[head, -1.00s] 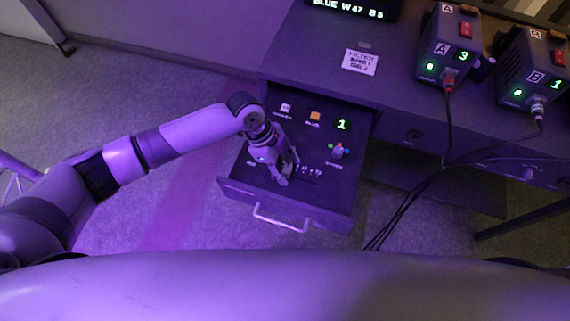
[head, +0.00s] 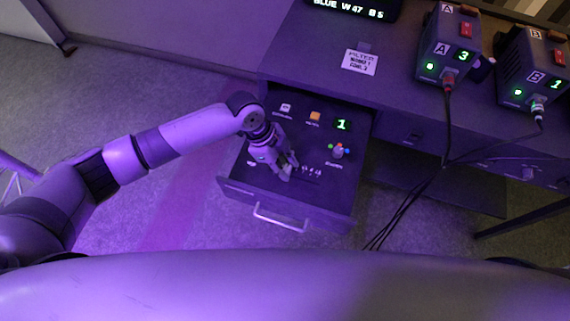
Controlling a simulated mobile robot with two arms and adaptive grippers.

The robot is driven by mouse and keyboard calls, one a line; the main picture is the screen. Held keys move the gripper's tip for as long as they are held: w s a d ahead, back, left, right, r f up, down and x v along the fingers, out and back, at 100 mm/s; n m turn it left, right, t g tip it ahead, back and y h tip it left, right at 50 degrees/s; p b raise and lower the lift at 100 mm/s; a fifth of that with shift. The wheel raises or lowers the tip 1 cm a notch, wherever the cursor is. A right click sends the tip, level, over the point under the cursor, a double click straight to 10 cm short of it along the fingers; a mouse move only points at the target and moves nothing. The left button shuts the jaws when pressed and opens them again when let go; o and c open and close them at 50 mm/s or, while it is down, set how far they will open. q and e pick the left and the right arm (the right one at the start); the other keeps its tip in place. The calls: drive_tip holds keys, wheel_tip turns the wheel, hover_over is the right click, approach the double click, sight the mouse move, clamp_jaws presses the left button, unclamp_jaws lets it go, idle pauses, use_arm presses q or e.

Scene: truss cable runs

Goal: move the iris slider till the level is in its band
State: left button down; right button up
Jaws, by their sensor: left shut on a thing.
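The open drawer (head: 335,218) holds a control panel. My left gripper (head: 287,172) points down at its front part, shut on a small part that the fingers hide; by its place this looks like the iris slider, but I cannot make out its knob. Small white scale marks (head: 312,172) show just right of the fingertips. A green digit display (head: 342,125) in the drawer reads 1. A dark screen (head: 347,9) at the top reads BLUE W 47 and what looks like B 5. My right gripper is not in view.
The drawer also has a white button (head: 285,108), an orange button (head: 315,116) and a knob (head: 338,152) ringed by coloured dots. Box A (head: 447,45) shows 3, box B (head: 533,68) shows 1. Their cables hang right of the drawer. A label card (head: 360,62) lies on the desk.

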use_arm(q)
drive_tip(key=d, duration=0.1)
drive_tip(key=s+d, duration=0.1)
drive_tip(key=d, duration=0.1)
drive_tip(key=shift+s+d, duration=0.1)
drive_tip(key=shift+d, duration=0.4)
drive_tip(key=c, duration=1.5)
unclamp_jaws()
drive_tip(key=shift+a, duration=0.25)
drive_tip(key=shift+o, duration=1.1)
drive_tip(key=shift+d, duration=0.1)
drive_tip(key=v, duration=1.2)
